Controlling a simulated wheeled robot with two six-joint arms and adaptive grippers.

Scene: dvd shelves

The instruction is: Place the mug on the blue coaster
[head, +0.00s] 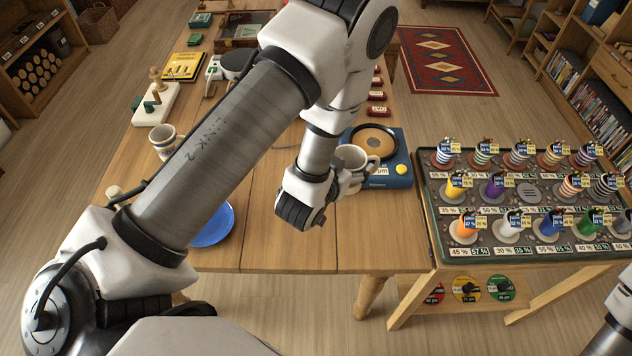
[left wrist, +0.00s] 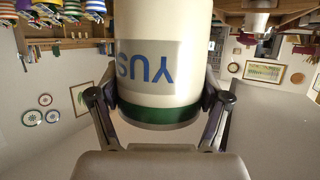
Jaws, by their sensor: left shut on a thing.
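A white mug (head: 352,157) with its handle to the right is at my left gripper (head: 347,180), in front of the blue device near the table's right side. In the left wrist view the mug (left wrist: 160,65) shows blue lettering and a green band, upside down. The fingers (left wrist: 158,105) are shut on it from both sides. The blue coaster (head: 214,227) lies flat near the table's front edge, partly hidden behind my left arm. I cannot tell the height of the mug above the table. My right gripper is out of view.
A second mug (head: 163,140) stands at the table's left. The blue device (head: 398,180) has a round top and a yellow knob. A rack of striped and coloured cups (head: 530,190) adjoins the table at right. The tabletop (head: 270,255) right of the coaster is clear.

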